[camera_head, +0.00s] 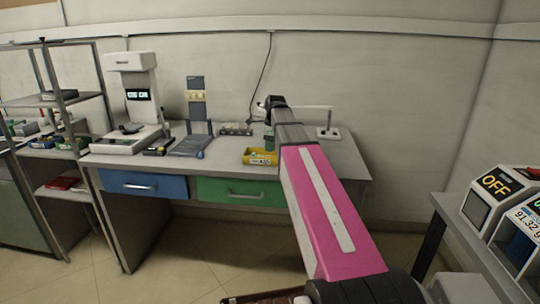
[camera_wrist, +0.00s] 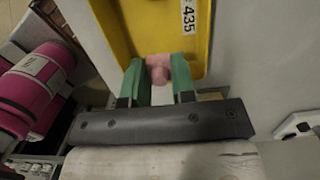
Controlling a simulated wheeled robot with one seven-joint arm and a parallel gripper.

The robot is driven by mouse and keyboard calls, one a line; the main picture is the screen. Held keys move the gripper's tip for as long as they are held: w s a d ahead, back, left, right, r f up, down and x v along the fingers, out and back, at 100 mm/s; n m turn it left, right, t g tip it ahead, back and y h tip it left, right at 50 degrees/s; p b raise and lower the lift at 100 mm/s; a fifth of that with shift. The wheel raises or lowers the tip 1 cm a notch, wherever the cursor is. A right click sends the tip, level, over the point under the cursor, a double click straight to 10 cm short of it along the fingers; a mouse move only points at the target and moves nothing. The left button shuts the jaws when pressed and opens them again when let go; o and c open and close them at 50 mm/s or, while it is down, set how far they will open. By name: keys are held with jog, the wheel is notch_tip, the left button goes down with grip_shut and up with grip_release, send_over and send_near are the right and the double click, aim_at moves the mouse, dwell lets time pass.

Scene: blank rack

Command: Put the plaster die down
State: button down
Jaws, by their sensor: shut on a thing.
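The plaster die (camera_wrist: 158,68) is a small pinkish block in the wrist view. It sits between the green fingertips of my gripper (camera_wrist: 158,64), which is shut on it. Behind the die is the yellow bin (camera_wrist: 130,28), with a white label reading 435. I cannot tell whether the die touches the bin or is held above it. In the head view the yellow bin (camera_head: 259,158) stands near the front edge of the workbench. My gripper (camera_head: 269,140) is at the bin's back right, mostly hidden by my arm; the die is not visible there.
The grey workbench (camera_head: 225,166) also carries a white instrument (camera_head: 136,85) at the left, a grey stand (camera_head: 193,145) and a small rack (camera_head: 236,129) behind the bin. A lamp-like stand (camera_head: 328,132) is at the right. A shelf rack (camera_head: 60,95) stands far left.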

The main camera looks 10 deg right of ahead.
jog(key=shift+f, duration=2)
jog(key=shift+f, duration=0.15)
jog(key=c, duration=1)
grip_release()
jog(key=shift+o, duration=0.2)
notch_tip(320, 180, up, 12)
jog(key=d, duration=0.1)
jog(key=shift+s+d, duration=0.15)
jog(key=shift+s, duration=0.05)
